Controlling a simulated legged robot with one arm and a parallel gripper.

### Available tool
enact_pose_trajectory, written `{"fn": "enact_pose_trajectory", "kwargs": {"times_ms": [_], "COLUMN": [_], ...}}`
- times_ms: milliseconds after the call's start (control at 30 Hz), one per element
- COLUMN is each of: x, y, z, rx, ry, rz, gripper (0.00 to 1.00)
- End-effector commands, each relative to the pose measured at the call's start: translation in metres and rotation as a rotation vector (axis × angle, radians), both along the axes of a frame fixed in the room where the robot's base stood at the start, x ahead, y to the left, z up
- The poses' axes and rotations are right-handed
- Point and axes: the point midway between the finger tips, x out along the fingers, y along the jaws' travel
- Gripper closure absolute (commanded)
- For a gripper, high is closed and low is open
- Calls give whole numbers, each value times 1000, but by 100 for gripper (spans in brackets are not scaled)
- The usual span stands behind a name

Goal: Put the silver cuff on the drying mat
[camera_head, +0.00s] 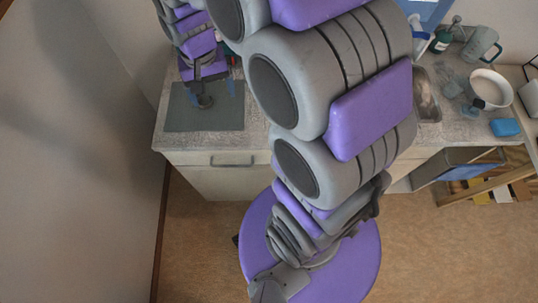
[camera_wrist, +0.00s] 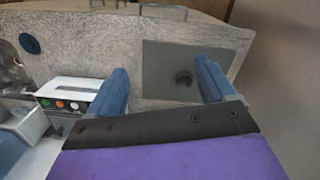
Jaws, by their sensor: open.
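The grey drying mat (camera_head: 180,115) lies flat on the left end of the counter; it also shows in the wrist view (camera_wrist: 158,58). The exact gap in height cannot be told.
A white box with coloured buttons (camera_wrist: 72,98) stands beside my left finger, and a dark blue disc (camera_wrist: 30,43) lies on the counter. At the right are a white bowl (camera_head: 491,88), a mug (camera_head: 482,42), a blue sponge (camera_head: 505,127) and a sink (camera_head: 425,97). A wall borders the mat's left.

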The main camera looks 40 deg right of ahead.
Motion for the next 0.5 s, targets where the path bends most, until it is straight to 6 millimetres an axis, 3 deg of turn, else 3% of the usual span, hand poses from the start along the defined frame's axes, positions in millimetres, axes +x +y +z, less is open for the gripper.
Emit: {"fn": "enact_pose_trajectory", "kwargs": {"times_ms": [133,500], "x": [-43,-149], "y": [-1,-2], "z": [16,32], "rx": [2,16], "ry": [16,60], "rz": [60,203], "gripper": [17,17]}}
